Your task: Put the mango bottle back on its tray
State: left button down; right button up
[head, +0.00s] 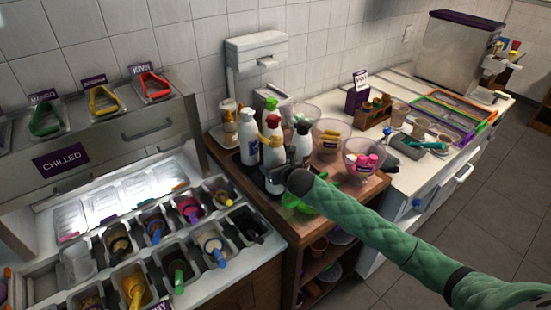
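Several white bottles stand close together on the wooden counter. A dark tray (236,160) shows partly at the bottles' feet. My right gripper (274,180) is at the front of this group, at the base of the yellow-topped bottle. Its fingers are too small and dark to tell open from shut. My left gripper is out of view.
A green item (296,202) lies under my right arm. The topping bins (178,262) are at the left.

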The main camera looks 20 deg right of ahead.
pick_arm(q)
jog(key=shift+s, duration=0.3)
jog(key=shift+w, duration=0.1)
pick_arm(e)
jog(key=shift+f, duration=0.1)
jog(key=o, duration=1)
jog(key=shift+f, duration=0.15)
jog(key=shift+c, duration=0.2)
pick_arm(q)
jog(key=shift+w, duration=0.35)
pick_arm(e)
jog(key=shift+s, duration=0.1)
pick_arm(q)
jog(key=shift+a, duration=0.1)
